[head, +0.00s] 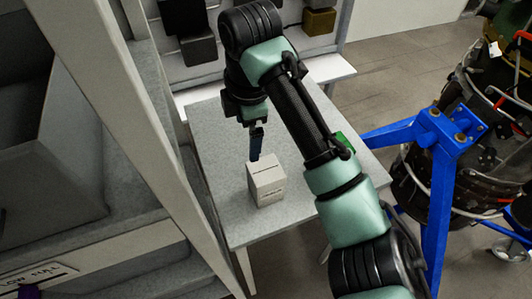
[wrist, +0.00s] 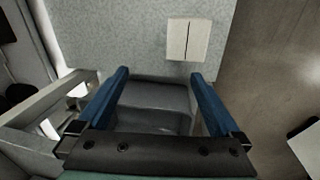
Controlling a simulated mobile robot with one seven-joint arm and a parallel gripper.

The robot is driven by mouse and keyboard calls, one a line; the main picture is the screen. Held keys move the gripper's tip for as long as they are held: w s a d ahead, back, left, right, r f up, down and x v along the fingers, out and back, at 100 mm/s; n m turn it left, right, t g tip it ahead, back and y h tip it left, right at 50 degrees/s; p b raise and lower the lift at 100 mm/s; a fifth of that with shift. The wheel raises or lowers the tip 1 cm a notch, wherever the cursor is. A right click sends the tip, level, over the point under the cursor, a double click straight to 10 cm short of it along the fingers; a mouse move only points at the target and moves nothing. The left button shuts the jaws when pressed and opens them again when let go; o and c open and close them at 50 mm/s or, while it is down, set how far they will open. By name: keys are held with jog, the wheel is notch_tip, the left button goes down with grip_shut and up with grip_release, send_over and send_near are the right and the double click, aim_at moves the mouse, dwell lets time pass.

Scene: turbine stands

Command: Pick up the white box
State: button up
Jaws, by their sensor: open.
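The white box (head: 268,184) stands upright on a grey table, with a dark seam across its top. In the wrist view the box (wrist: 189,40) lies beyond the fingertips, more in line with the right finger, and not between the fingers. My gripper (head: 256,157) points down above the back left of the box in the head view. In the wrist view my gripper (wrist: 160,73) has its two blue fingers wide apart with nothing between them. I cannot tell its exact height over the box.
The grey table (head: 215,135) is mostly clear around the box. A green item (head: 345,145) is partly hidden behind my arm. A blue stand (head: 440,165) with a turbine is at the right. A pale post and shelving (head: 105,85) border the left.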

aim_at(264, 172)
jog(key=shift+n+g+h, duration=0.4)
jog(key=shift+g, duration=0.5)
jog(key=d, duration=0.1)
jog(key=s+d+f, duration=0.1)
jog(key=s+d, duration=0.1)
jog(key=shift+f, duration=0.35)
notch_tip(264, 172, down, 7)
jog(key=shift+r+p, duration=0.1)
jog(key=shift+p, duration=0.8)
jog(key=shift+w+d+f+p, duration=0.1)
jog(key=shift+f+p, duration=0.4)
jog(key=shift+f, duration=0.95)
jog(key=shift+w+d+f+p, duration=0.1)
jog(key=shift+f+p, duration=0.35)
jog(key=shift+f, duration=1)
grip_shut()
